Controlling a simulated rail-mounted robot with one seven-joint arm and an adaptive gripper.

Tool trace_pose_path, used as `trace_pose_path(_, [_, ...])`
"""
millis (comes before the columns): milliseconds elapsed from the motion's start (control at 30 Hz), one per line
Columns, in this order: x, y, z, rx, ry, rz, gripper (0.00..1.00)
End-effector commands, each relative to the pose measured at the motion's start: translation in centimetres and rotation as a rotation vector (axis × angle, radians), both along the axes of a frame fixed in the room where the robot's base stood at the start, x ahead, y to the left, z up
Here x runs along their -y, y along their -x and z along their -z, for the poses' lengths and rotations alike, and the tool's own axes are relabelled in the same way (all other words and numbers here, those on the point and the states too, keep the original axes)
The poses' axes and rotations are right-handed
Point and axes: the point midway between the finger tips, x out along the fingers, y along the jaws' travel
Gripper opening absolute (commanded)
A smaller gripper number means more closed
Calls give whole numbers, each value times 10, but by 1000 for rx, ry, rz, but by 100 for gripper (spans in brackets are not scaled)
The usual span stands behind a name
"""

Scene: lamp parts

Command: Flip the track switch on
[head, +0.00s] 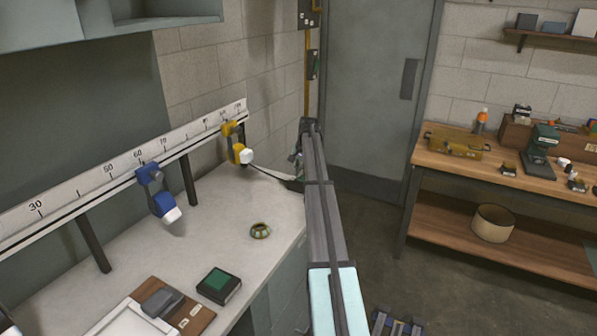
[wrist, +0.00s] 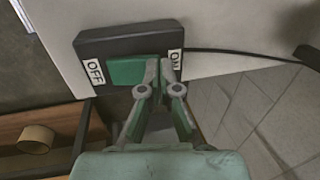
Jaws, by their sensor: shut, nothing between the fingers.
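The track switch (wrist: 112,42) is a dark box with a green rocker (wrist: 122,73), an OFF label (wrist: 93,71) at the left and an ON label (wrist: 174,61) at the right. My gripper (wrist: 161,66) is shut and empty, its fingertips over the rocker's right part, beside the ON label. The fingers hide that end of the rocker; I cannot tell whether they touch it or which way it is tilted. In the head view my arm hides most of the area at the counter's far end.
The white counter (head: 225,210) carries a ring-shaped item (head: 260,231) and a green-topped box (head: 218,284). A blue lamp head (head: 156,190) and a yellow lamp head (head: 234,146) sit on the marked rail. A wooden workbench (head: 480,176) stands right; the floor between is mostly open.

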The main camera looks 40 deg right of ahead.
Motion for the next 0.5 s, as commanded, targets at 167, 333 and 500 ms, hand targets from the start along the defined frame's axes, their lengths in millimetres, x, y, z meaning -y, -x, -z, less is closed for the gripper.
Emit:
trace_pose_path(167, [-3, -10, 9, 0, -1, 0, 0])
trace_pose_path(333, [-5, -13, 10, 0, 0, 1, 0])
trace_pose_path(500, [-5, -12, 10, 0, 0, 1, 0])
